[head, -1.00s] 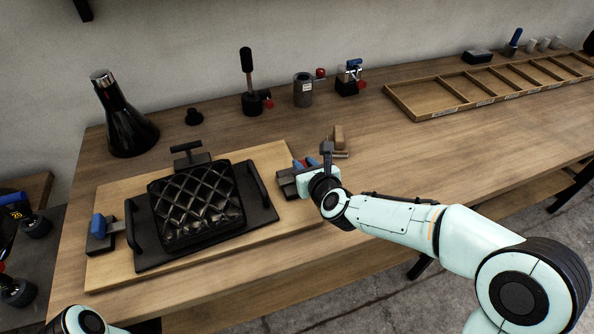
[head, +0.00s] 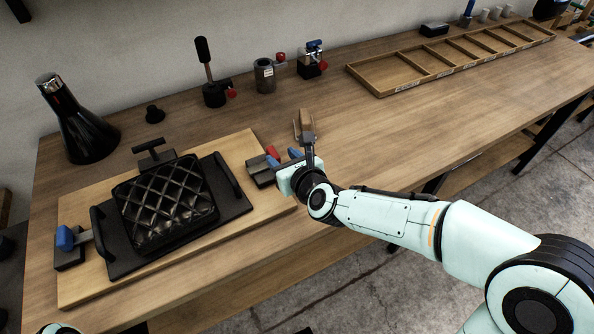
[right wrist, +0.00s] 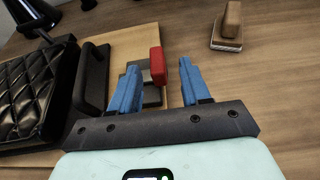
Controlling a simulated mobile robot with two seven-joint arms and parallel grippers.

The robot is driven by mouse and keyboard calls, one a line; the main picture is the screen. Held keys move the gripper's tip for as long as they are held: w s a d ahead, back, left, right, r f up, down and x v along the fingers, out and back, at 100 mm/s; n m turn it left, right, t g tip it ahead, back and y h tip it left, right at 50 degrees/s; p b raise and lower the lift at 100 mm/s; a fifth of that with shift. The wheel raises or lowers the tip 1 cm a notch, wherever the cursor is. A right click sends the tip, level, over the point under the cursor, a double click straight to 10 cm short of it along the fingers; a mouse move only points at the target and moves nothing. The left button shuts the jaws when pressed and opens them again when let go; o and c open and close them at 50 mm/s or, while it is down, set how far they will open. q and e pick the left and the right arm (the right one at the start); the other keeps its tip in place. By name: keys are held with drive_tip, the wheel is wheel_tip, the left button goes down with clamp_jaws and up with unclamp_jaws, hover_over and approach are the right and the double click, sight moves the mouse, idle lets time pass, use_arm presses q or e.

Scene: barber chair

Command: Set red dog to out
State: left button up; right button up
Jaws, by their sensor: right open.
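The red dog (head: 272,154) is a small red piece on a dark block (head: 260,172) at the right edge of the wooden board. In the right wrist view the red dog (right wrist: 157,66) stands upright and shows between my fingers, beyond them. My right gripper (head: 288,159) is open and empty, just right of the block. Its two blue fingers also show in the right wrist view (right wrist: 158,75). I cannot tell whether a finger touches the block. My left gripper is out of view.
A black quilted cushion (head: 165,205) lies on a dark handled plate on the board (head: 245,148). A blue dog (head: 65,238) sits at the left. A wooden-handled brush (head: 306,124) stands behind my right gripper. Clamps and a long divided tray (head: 385,90) stand farther back.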

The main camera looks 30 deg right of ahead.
drive_tip(key=v, duration=0.8)
drive_tip(key=shift+w+d, duration=0.1)
